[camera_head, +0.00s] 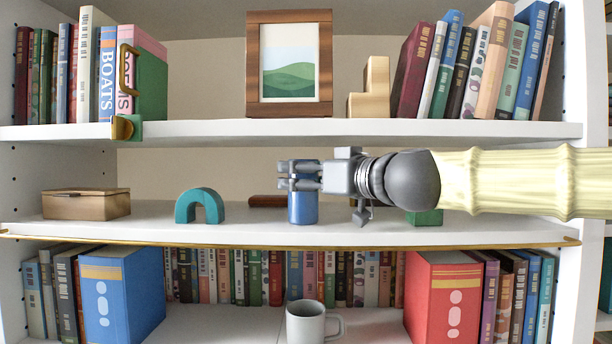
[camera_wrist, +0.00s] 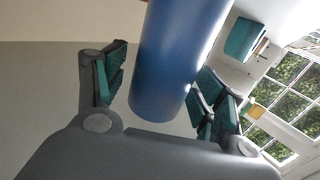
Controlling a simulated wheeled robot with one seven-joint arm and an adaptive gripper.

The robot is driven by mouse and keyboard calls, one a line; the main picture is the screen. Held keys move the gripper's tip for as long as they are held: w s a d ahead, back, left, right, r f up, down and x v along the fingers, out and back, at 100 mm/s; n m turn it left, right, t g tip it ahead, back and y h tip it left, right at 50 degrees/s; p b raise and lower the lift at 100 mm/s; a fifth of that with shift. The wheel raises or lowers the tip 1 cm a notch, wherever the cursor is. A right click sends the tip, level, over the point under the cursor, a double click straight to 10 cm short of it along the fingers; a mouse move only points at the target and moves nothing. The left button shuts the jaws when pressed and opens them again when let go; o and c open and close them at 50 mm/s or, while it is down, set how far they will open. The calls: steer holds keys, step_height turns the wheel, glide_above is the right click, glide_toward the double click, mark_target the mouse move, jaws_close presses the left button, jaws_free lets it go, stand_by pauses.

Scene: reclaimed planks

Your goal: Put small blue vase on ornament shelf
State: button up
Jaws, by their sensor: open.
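The small blue vase (camera_head: 303,208) is a plain blue cylinder at the middle of the ornament shelf (camera_head: 150,225), the middle board. It looks upright with its base at the board; contact is not clear. My gripper (camera_head: 288,176) reaches in from the right at the height of the vase's upper part, and its fingers partly hide it. In the wrist view the blue vase (camera_wrist: 175,60) lies between the two spread, green-padded fingers of my gripper (camera_wrist: 162,88). The jaws are open, with a gap beside the left finger.
A teal arch (camera_head: 200,204) and a wooden box (camera_head: 87,204) stand left on the same board. A green block (camera_head: 425,217) is under my arm at right, and a brown object (camera_head: 267,201) lies behind. A gold rail (camera_head: 340,247) edges the front. A grey mug (camera_head: 305,322) stands below.

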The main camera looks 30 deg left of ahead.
steer(key=shift+r, duration=0.1)
steer(key=b+v, duration=0.4)
steer(key=v, duration=0.8)
steer(key=shift+d, duration=0.1)
